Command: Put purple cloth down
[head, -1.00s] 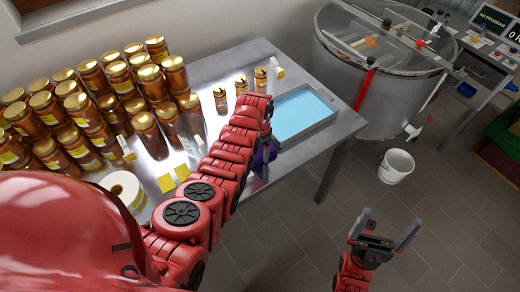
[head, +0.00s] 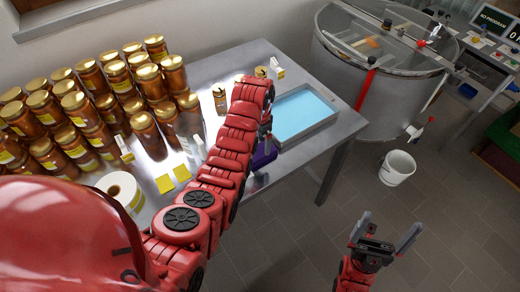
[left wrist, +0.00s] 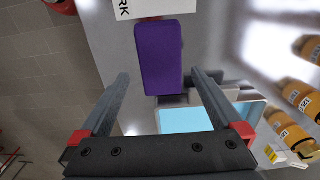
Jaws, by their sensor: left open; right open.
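The purple cloth (head: 265,154) lies on the steel table near its front edge, partly hidden by my left arm in the head view. In the left wrist view the cloth (left wrist: 158,58) is a flat folded rectangle, lying beyond and between my open left fingers. My left gripper (left wrist: 158,76) is empty; in the head view it is mostly hidden behind its own arm, beside the tray. My right gripper (head: 386,232) is open and empty above the floor, right of the table.
A grey tray (head: 312,133) with a light blue inside stands right of the cloth. A white card with black letters (left wrist: 155,8) lies beside the cloth. Many honey jars (head: 85,110) crowd the table's left. A paper roll (head: 120,190), a white bucket (head: 397,168) and a tank (head: 385,100) are also near.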

